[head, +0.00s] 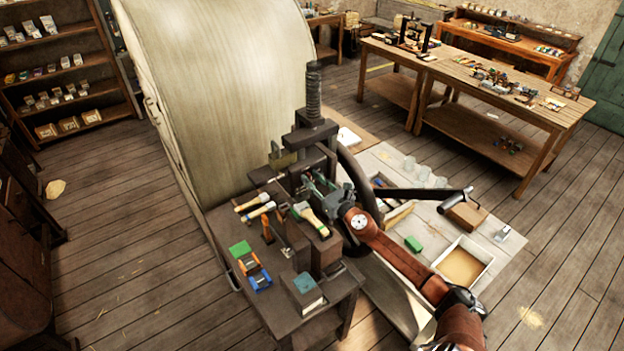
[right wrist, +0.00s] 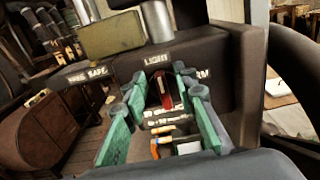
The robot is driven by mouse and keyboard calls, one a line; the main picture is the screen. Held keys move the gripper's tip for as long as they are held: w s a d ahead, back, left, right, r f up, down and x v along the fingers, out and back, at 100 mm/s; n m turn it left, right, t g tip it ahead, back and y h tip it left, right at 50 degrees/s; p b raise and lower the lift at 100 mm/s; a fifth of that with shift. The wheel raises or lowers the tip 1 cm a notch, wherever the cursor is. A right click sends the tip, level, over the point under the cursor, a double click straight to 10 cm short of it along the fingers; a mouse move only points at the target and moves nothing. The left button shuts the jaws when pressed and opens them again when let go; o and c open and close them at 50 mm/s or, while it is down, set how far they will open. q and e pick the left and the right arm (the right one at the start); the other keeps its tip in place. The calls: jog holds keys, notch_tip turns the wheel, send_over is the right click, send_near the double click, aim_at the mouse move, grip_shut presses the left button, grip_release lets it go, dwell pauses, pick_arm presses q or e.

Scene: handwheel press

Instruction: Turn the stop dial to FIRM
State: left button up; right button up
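The press (head: 316,140) stands on a dark bench, its threaded screw upright. In the right wrist view its dark front face (right wrist: 225,55) carries a label reading LIGHT at top centre, one ending in SAFE at left, and one ending in RM at right, partly hidden by a finger. A red piece (right wrist: 166,88), apparently the stop dial's pointer, shows below LIGHT. My right gripper (right wrist: 162,100) is open, its green-padded fingers on either side of the red piece; contact cannot be told. The right gripper (head: 318,186) reaches the press front in the head view. My left gripper is not in view.
A large handwheel (head: 358,185) stands right of the press, close to my right arm. Mallets (head: 311,218) and coloured blocks (head: 257,275) lie on the bench. A black lever (head: 425,194) and an open tray (head: 462,265) are at right. Open floor lies beyond.

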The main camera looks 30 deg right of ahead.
jog(key=shift+w, duration=0.1)
jog(key=shift+c, duration=0.7)
grip_shut()
jog(key=m, duration=0.3)
jog(key=shift+d+f+m, duration=0.1)
jog(key=shift+d+m, duration=0.2)
jog(key=m, duration=0.3)
jog(key=shift+d+f+m, duration=0.1)
jog(key=shift+d+m, duration=0.15)
jog(key=shift+m, duration=0.05)
jog(key=shift+d+f+m+p, duration=0.15)
jog(key=shift+f+m+p, duration=0.1)
jog(key=shift+m, duration=1.5)
jog(key=shift+d+f+m+p, duration=0.1)
jog(key=shift+f+m+p, duration=0.2)
jog(key=shift+m, duration=1.5)
jog(key=shift+d+f+m+p, duration=0.15)
jog(key=shift+f+m+p, duration=0.1)
jog(key=shift+m, duration=1.5)
